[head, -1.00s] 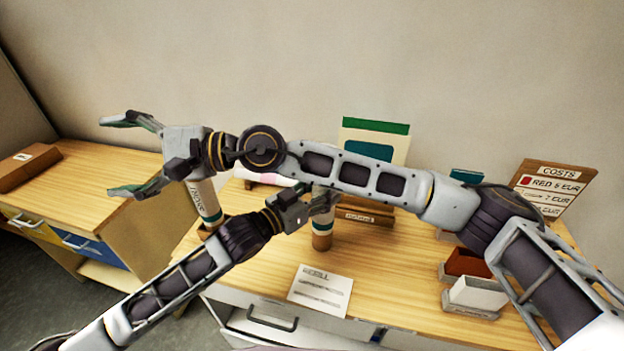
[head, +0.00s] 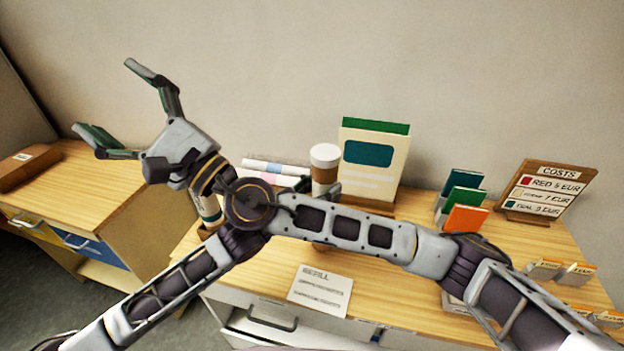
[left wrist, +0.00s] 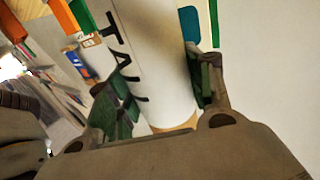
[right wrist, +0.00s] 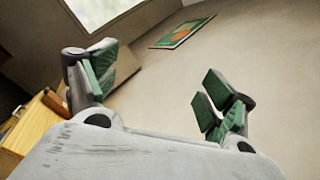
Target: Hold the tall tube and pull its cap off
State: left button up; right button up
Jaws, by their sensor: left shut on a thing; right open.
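The tall tube (left wrist: 155,55) fills the middle of the left wrist view, white with dark letters. My left gripper (left wrist: 160,88) is shut around it, one finger on each side. In the head view, a white-topped tube with a brown band (head: 325,165) shows above my right arm, which hides its lower part and most of my left gripper. It appears to be this tube. My right gripper (head: 104,98) is open and empty at the far left, well apart from the tube. In the right wrist view, only wall lies between its fingers (right wrist: 155,82).
Another tube (head: 208,208) stands partly behind my right wrist. A cream board (head: 372,165) stands beside the held tube. Coloured cards (head: 465,218) and a costs sign (head: 545,188) stand at right. A paper (head: 320,290) lies at the table's front.

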jog(key=w+d+f+m+t+h, duration=0.1)
jog(key=w+d+m+t+h, duration=0.2)
jog(key=d+m+t+h, duration=0.55)
jog(key=w+d+f+m+t+h, duration=0.1)
jog(key=w+d+m+t+h, duration=0.2)
jog(key=d+m+t+h, duration=0.5)
jog(key=m+g+h, duration=0.8)
jog(key=m+h, duration=0.1)
jog(key=h, duration=0.2)
send_near(324, 156)
jog(key=shift+s+d+y, duration=0.1)
jog(key=shift+y, duration=0.15)
jog(key=shift+x, duration=6)
jog(key=shift+c, duration=0.2)
jog(key=c, duration=1.2)
